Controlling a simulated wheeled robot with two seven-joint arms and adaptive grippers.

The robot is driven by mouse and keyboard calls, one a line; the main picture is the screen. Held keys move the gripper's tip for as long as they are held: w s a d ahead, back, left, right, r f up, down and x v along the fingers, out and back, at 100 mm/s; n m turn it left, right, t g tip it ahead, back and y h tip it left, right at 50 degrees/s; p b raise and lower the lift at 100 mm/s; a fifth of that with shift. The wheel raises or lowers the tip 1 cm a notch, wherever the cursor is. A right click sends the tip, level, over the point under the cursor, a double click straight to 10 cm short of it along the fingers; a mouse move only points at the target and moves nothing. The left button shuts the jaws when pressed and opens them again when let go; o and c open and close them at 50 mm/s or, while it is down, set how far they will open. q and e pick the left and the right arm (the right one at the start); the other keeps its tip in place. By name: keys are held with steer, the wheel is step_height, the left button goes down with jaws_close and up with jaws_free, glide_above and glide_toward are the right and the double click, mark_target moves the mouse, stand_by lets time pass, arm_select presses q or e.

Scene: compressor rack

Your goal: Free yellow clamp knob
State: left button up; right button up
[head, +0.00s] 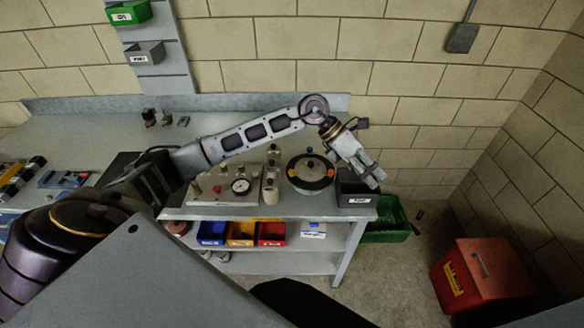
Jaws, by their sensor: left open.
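I cannot tell for certain which spot is the yellow clamp knob. My left arm reaches across the bench behind the pot. My left gripper (374,182) is open, to the right of the pot and apart from it, pointing down over the dark labelled bin (357,199). Nothing shows between its fingers. My right gripper is not in view.
A panel with a gauge (240,186) and knobs sits left of the pot. Blue, yellow and red bins (240,233) are on the shelf below. A green crate (388,236) and a red box (484,274) stand on the floor at the right. The back of the bench is mostly clear.

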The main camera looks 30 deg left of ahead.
arm_select(q)
steer(key=w+a+f+y, duration=0.2)
steer(key=a+y, duration=0.3)
steer(key=a, duration=0.6)
step_height(320, 180, up, 3)
steer(key=y, duration=0.5)
glide_above(292, 171)
steer(key=shift+f+n+g, duration=0.15)
steer(key=shift+n+g, duration=0.25)
steer(key=shift+f, duration=0.1)
steer(key=shift+f+p, duration=1.25)
steer(key=shift+f, duration=5.55)
steer(key=shift+c, duration=0.4)
jaws_close()
